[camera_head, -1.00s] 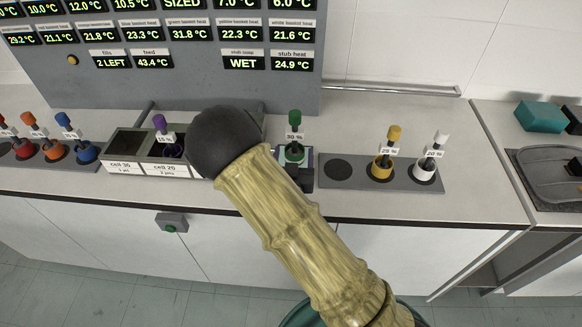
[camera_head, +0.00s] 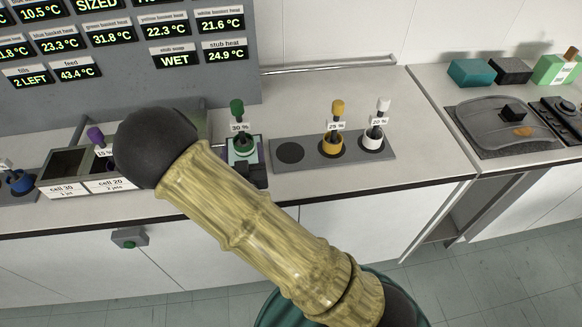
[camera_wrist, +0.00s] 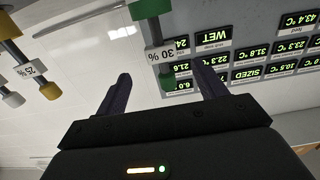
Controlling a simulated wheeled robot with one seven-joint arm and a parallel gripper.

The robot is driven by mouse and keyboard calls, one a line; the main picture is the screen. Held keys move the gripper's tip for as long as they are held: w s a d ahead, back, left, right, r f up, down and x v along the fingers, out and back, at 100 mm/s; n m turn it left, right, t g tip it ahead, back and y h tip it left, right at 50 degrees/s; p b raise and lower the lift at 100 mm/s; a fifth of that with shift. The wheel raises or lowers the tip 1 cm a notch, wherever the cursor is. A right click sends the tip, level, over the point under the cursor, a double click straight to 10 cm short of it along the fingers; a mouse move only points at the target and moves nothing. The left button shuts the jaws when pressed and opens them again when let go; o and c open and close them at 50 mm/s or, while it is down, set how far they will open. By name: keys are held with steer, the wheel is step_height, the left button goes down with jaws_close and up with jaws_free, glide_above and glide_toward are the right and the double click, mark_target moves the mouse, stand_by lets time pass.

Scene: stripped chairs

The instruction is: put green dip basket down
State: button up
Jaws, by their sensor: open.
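The green dip basket (camera_head: 243,149) stands upright on the counter in the head view, with a green knob, a dark stem and a "30 %" label. My gripper (camera_wrist: 163,82) is open, with a dark finger on each side of the knob and visible gaps.
Right of the stand, a grey rack (camera_head: 386,153) has an empty round slot (camera_head: 290,152), a yellow basket (camera_head: 332,144) and a white basket (camera_head: 373,140). Left are the cell bins (camera_head: 66,163) with a purple-handled basket and a blue basket (camera_head: 20,182). A display panel (camera_head: 120,80) stands behind.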

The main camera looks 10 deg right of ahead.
steer(key=d+f+m+g, duration=0.2)
steer(key=d+g, duration=0.5)
steer(key=s+d+r+n+g, duration=0.1)
steer(key=s+d+r+g, duration=0.2)
steer(key=s, duration=0.5)
steer(key=s+d+r+n+g, duration=0.1)
steer(key=s+d+r+g, duration=0.1)
steer(key=s+d+g, duration=0.3)
steer(key=s+d, duration=0.2)
steer(key=s, duration=0.1)
steer(key=shift+r+y, duration=0.3)
steer(key=shift+r, duration=0.1)
